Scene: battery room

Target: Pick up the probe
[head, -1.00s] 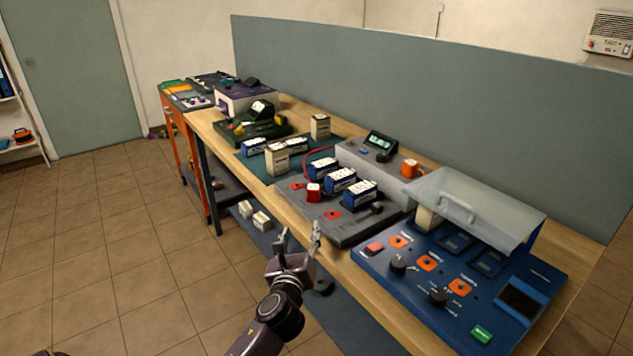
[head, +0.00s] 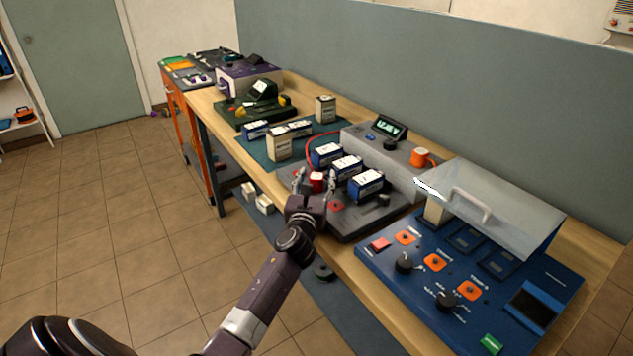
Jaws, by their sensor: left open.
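The probe appears to be the small red block (head: 316,178) with a pale top, on the dark grey tray (head: 350,228) in the middle of the bench. A red cable (head: 309,143) loops up behind it towards the grey meter box (head: 360,145). My left gripper (head: 315,186) is open, with its two fingers pointing away from me. In the head view the red block shows between the fingertips. I cannot tell whether either finger touches it. The gripper hides the block's lower part. My right gripper is not in view.
Several blue and white batteries (head: 347,168) stand on the tray close to the right of my gripper. A blue tester (head: 400,285) with a raised clear cover (head: 500,205) is at the right.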

